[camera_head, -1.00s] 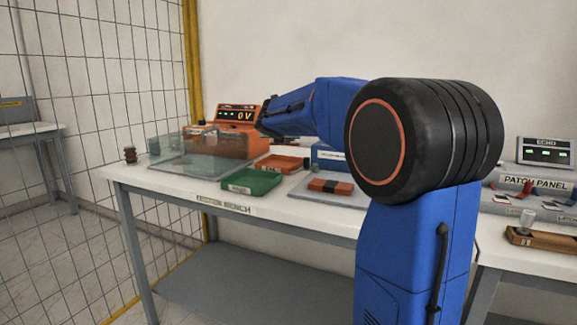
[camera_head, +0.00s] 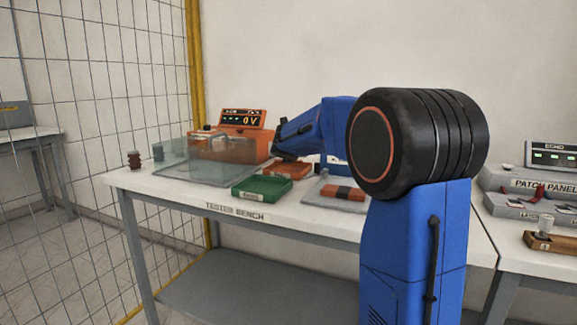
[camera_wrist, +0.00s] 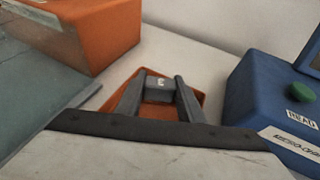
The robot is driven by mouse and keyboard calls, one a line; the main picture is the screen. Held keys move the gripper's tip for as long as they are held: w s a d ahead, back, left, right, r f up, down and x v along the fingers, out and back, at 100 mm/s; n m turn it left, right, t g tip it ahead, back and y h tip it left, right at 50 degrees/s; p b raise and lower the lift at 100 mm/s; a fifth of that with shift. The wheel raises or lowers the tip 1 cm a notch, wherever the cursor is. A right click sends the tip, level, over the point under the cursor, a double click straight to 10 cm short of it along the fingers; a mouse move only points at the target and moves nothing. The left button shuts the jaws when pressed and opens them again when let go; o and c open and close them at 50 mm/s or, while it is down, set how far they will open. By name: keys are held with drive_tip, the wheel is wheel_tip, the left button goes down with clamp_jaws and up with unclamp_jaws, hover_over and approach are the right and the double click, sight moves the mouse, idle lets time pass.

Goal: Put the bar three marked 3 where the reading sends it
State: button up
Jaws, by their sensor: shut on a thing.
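My gripper (camera_wrist: 161,78) is shut on a grey bar marked 3 (camera_wrist: 158,93), which sits between the two fingers in the wrist view. The orange tray (camera_wrist: 199,97) lies under and around the bar in that view; I cannot tell whether the bar touches its floor. In the head view the end of my arm is low over the same orange tray (camera_head: 288,174), and the fingers and bar are hidden or too small to make out. A green tray (camera_head: 262,187) stands in front of it. A blue meter (camera_wrist: 270,100) with a green button labelled READ is to the right.
A clear guard box (camera_head: 200,160) and an orange tester (camera_head: 243,122) reading 0 V stand left of the orange tray. A grey plate (camera_head: 322,201) with orange and dark blocks is at right.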

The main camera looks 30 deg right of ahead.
drive_tip(key=shift+f, duration=1.8)
drive_tip(key=shift+f, duration=0.1)
drive_tip(key=o, duration=1.3)
drive_tip(key=v, duration=1.2)
